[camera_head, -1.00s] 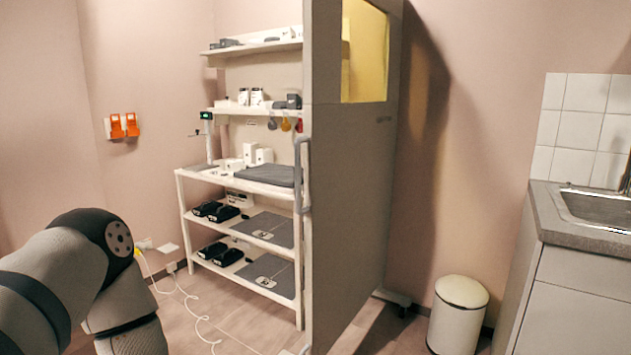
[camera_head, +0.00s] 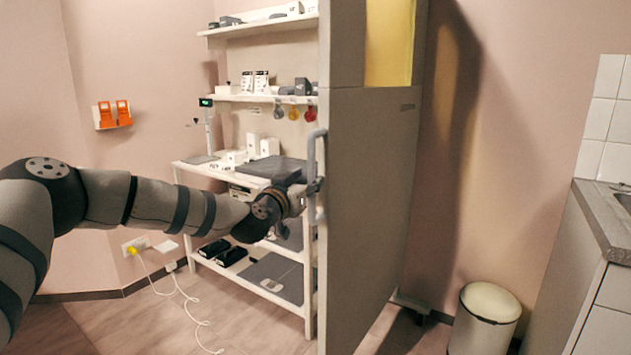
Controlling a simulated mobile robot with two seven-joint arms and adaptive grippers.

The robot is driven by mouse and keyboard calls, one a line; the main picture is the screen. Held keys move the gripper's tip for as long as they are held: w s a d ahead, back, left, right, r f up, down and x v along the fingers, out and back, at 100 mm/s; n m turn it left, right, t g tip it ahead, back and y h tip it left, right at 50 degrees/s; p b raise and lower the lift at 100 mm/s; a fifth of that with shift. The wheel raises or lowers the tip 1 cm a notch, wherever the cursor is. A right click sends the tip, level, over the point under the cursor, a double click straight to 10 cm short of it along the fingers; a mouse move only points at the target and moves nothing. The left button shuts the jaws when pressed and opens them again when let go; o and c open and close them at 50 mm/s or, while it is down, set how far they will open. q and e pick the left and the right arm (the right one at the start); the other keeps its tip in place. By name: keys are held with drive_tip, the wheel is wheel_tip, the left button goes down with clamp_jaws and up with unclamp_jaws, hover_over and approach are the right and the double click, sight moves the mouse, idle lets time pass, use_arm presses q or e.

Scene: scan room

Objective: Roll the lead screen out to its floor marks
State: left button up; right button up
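The lead screen (camera_head: 368,190) is a tall grey upright panel with a yellowish window (camera_head: 389,43) at its top. My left gripper (camera_head: 312,188) is at the lower half of this handle, level with the shelf unit's worktop. The fingers are small and overlap the handle, so I cannot tell whether they are closed around it. My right gripper is out of view. I see no floor marks.
A white shelf unit (camera_head: 192,174) with supplies stands left of the screen. A white cable (camera_head: 187,297) trails over the floor from the wall socket. A white bin (camera_head: 484,318) and a sink cabinet (camera_head: 570,285) are on the right.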

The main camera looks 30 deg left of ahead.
sight(310, 178)
use_arm(q)
drive_tip(key=w, duration=0.2)
drive_tip(key=shift+w+f, duration=0.25)
drive_tip(key=shift+w, duration=0.1)
drive_tip(key=shift+w+r, duration=0.25)
drive_tip(key=shift+r, duration=0.1)
drive_tip(key=shift+a, duration=0.1)
drive_tip(key=shift+c, duration=0.5)
clamp_jaws()
